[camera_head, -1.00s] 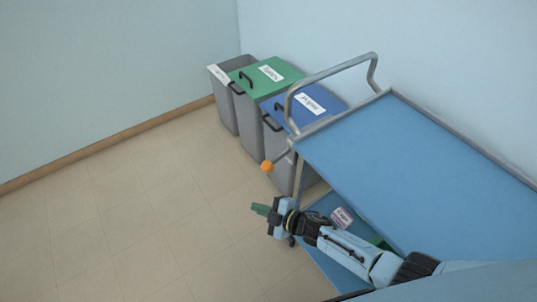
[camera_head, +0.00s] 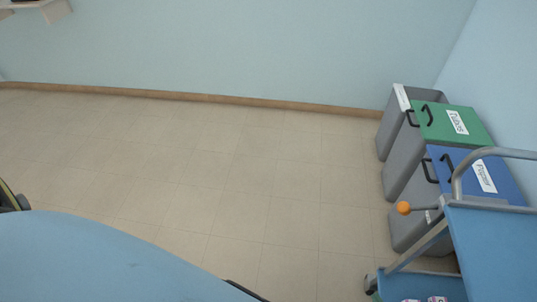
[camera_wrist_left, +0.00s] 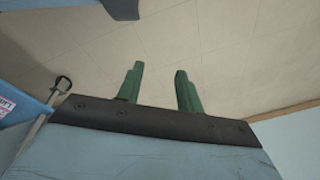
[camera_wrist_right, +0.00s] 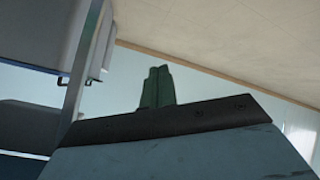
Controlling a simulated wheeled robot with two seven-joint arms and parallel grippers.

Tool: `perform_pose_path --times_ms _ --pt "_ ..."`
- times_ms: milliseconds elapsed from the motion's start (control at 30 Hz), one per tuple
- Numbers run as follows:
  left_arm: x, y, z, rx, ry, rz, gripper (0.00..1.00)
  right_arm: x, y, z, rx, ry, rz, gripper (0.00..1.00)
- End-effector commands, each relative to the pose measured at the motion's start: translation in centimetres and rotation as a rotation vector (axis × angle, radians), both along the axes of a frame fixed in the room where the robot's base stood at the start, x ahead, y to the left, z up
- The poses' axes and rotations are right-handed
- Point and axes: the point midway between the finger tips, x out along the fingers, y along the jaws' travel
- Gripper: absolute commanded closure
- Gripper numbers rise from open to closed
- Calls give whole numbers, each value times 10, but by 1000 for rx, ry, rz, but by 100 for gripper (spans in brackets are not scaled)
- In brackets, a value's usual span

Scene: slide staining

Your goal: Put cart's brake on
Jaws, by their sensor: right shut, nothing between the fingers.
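The cart shows at the right of the head view, with a blue top shelf (camera_head: 500,250), a grey push handle and a lower blue shelf. A lever with an orange knob (camera_head: 404,208) sticks out to the left from the cart's end, below the handle. My right gripper (camera_wrist_right: 158,87) shows in the right wrist view with its green fingers together and nothing between them. My left gripper (camera_wrist_left: 160,88) shows in the left wrist view with its fingers apart and empty. The knob does not show clearly in either wrist view.
A green-lidded bin (camera_head: 455,123) and a blue-lidded bin (camera_head: 478,178) stand by the wall behind the cart's handle, with a grey bin (camera_head: 394,125) beyond them. The tiled floor (camera_head: 240,190) left of the cart is clear.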

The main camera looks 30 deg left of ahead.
Motion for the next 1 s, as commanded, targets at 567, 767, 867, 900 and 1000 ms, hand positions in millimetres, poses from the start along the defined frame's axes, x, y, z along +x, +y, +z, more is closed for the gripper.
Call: perform_pose_path --times_ms 567,767,867,900,1000 --pt "0 0 0 0 0 0 64 -12 -7 -9 -2 38 -37 100" --pt "0 0 -1 0 0 0 64 -12 -7 -10 -1 40 -37 100" --pt "-6 -1 -6 -3 7 0 64 -25 -13 -18 -3 76 -69 100" --pt "-11 -2 -12 -6 11 0 64 -36 -18 -26 -5 108 -97 100" --pt "-29 -7 -30 -16 26 -2 64 -81 -37 -52 -11 233 -205 100"
